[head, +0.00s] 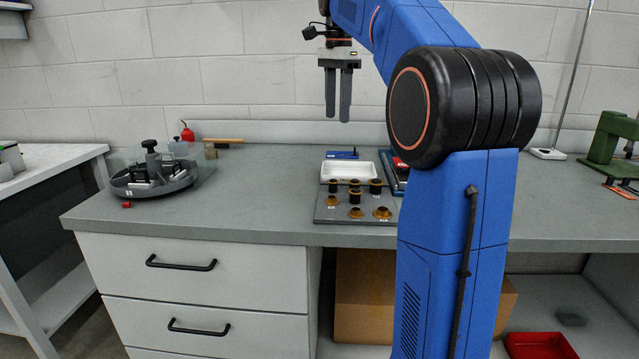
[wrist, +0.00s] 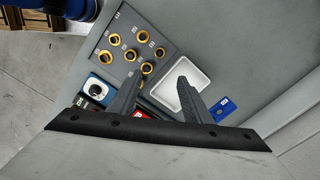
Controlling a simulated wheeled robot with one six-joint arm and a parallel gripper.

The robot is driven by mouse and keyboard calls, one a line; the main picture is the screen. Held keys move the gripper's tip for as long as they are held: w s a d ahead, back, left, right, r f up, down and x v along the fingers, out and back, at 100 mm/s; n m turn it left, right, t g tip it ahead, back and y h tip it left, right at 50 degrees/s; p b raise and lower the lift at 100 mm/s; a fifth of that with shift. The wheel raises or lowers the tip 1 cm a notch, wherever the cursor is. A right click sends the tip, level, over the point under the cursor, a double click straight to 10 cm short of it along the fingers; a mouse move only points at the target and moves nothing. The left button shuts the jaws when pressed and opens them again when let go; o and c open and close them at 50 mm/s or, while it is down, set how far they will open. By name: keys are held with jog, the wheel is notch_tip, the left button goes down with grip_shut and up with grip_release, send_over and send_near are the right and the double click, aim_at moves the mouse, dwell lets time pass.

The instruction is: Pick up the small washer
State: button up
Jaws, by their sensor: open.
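A grey plate (head: 325,213) lies on the bench near its front edge and holds several brass-coloured round pieces, some with dark parts standing up. In the wrist view the plate (wrist: 108,76) shows several gold rings with dark centres, spread over its marked spots. I cannot tell which of them, if any, is the small washer. My gripper (head: 338,118) is open and empty, pointing down high above the bench, behind and above the plate. In the wrist view its two fingers (wrist: 160,76) are spread apart, over the area of the plate and the white tray.
A white tray (head: 349,169) sits just behind the plate, with a blue card (head: 342,155) behind it. A dark round fixture (head: 152,183) stands at the left. My arm hides part of the bench right of the plate. The bench between fixture and plate is clear.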

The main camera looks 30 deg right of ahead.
jog(key=f, duration=1.1)
jog(key=shift+w+f, duration=0.35)
jog(key=f, duration=0.4)
jog(key=shift+s+a+f, duration=0.15)
jog(key=shift+s+a, duration=0.05)
jog(key=shift+s, duration=0.2)
jog(key=shift+f, duration=0.5)
jog(key=shift+f, duration=0.25)
jog(key=shift+c, duration=0.4)
grip_shut()
